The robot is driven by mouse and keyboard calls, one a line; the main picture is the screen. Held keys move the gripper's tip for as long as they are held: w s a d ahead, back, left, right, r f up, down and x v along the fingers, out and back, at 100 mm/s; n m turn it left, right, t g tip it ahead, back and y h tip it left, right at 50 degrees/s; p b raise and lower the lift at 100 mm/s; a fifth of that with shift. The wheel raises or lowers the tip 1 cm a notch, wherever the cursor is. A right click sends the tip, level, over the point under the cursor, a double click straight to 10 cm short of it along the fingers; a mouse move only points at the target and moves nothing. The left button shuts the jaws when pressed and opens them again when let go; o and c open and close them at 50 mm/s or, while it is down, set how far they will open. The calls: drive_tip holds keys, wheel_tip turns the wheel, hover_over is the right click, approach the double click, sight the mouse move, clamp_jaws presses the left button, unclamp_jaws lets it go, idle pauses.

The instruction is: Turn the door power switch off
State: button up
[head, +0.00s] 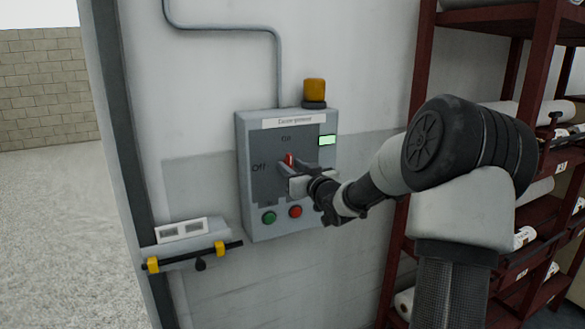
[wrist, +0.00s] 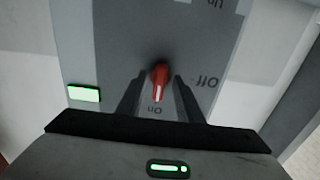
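The door power switch is a red rotary knob (head: 289,159) on a grey control box (head: 248,215) on the wall. In the wrist view, which is turned upside down, the red knob (wrist: 158,83) has a white mark pointing at the word On. The word Off is to its right there, and to its left in the head view. My gripper (wrist: 159,78) is open, with one finger on each side of the knob and gaps showing. In the head view my gripper (head: 295,172) covers part of the box face. Depth contact with the knob cannot be told.
A green button (head: 269,218) and a red button (head: 295,211) sit low on the box. A green-lit display (head: 327,140) is at its right, an orange lamp (head: 315,91) on top. A red rack (head: 420,100) with rolls stands right. An open doorway is left.

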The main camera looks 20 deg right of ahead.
drive_tip(key=c, duration=0.8)
drive_tip(key=shift+o, duration=0.2)
drive_tip(key=shift+f+b, duration=0.1)
drive_tip(key=shift+b, duration=0.2)
drive_tip(key=shift+f+n+b, duration=0.15)
drive_tip(key=shift+n+b, duration=0.75)
drive_tip(key=shift+b, duration=0.3)
drive_tip(key=n+b, duration=1.5)
drive_tip(key=n, duration=0.1)
drive_tip(key=shift+a, duration=0.1)
